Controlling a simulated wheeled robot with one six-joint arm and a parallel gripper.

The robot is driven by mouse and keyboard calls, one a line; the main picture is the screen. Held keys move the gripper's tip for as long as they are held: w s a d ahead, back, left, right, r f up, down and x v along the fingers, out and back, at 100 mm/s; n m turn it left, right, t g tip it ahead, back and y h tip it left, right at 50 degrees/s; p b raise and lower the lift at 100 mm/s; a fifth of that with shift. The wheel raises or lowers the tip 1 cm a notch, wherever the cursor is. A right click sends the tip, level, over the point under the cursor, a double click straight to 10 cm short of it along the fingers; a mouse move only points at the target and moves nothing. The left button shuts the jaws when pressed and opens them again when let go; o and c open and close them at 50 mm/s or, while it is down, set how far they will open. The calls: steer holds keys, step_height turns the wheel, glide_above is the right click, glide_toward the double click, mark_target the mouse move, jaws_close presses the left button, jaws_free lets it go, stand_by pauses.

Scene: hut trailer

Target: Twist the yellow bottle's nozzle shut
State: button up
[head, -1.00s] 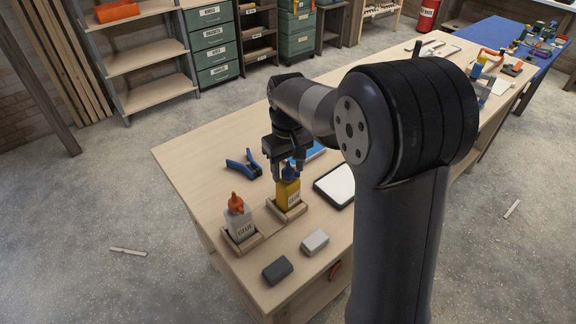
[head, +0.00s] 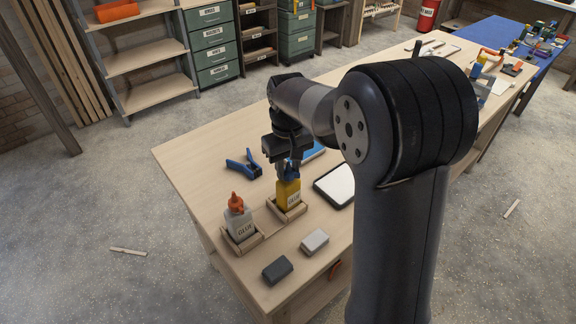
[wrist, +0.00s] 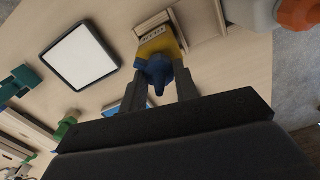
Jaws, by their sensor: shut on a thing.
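The yellow glue bottle (head: 288,194) stands upright in a wooden holder (head: 290,213) near the front of the bench. Its blue nozzle (wrist: 157,72) shows between my fingers in the wrist view, with part of the yellow body (wrist: 158,43) beyond it. My gripper (head: 287,168) points down over the bottle and is shut on the blue nozzle. In the head view the fingers partly hide the nozzle. Whether the nozzle is open or closed I cannot tell.
A white glue bottle (head: 238,218) with an orange nozzle stands in its own holder to the left. A white-topped tablet (head: 337,184) lies to the right. A dark block (head: 277,270) and a light block (head: 314,242) lie in front.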

steer(key=m, duration=0.3)
steer(key=shift+m+p, duration=0.3)
steer(key=shift+m, duration=2)
steer(key=o, duration=1)
step_height(320, 180, up, 11)
steer(key=shift+f, duration=0.1)
steer(key=shift+f, duration=0.1)
step_height(320, 180, down, 11)
steer(key=shift+r, duration=0.2)
